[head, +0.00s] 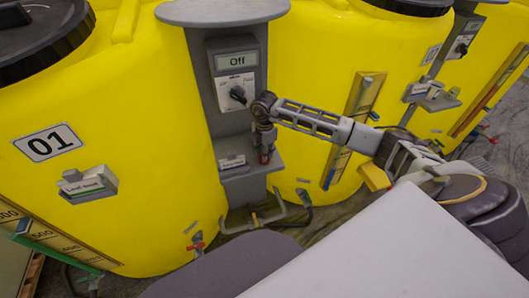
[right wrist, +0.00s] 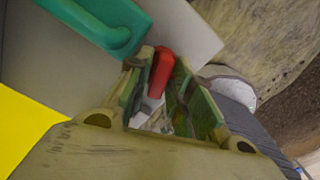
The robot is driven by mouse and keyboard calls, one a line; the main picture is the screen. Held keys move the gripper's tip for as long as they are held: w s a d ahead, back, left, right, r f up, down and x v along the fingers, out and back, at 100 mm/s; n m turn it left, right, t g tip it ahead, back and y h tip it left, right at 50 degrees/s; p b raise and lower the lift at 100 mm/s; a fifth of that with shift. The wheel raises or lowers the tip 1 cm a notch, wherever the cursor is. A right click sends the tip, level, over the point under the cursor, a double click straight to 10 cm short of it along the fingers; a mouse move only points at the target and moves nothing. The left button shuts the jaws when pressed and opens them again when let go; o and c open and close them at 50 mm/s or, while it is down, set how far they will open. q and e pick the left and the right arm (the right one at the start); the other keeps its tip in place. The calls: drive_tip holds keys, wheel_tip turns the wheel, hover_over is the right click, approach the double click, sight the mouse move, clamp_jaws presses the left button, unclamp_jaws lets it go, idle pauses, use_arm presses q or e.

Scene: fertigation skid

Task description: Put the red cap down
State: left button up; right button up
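The red cap (head: 264,158) is small and shows just under my right gripper (head: 264,146), in front of the grey post and at its small grey shelf (head: 245,174). In the right wrist view the red cap (right wrist: 160,72) sits between the two fingertips of my right gripper (right wrist: 160,82), which look closed against its sides. The fingers hide part of it. I cannot tell whether its lower end touches the shelf. My left gripper is not in view.
The post carries a control box (head: 234,75) reading "Off" with a dial, close above the gripper. Yellow tanks (head: 130,130) stand on both sides. A bent grey pipe (head: 255,221) runs below the shelf. A teal part (right wrist: 95,25) lies near the fingertips in the wrist view.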

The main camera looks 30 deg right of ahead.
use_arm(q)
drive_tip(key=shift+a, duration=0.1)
use_arm(e)
drive_tip(key=shift+r, duration=0.85)
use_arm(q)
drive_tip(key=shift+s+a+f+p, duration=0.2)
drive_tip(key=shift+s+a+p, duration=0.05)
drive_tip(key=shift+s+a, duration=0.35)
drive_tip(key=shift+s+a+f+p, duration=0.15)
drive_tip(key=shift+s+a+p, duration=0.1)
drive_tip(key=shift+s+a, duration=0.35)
use_arm(e)
wheel_tip(320, 180, up, 10)
drive_tip(key=shift+r, duration=0.25)
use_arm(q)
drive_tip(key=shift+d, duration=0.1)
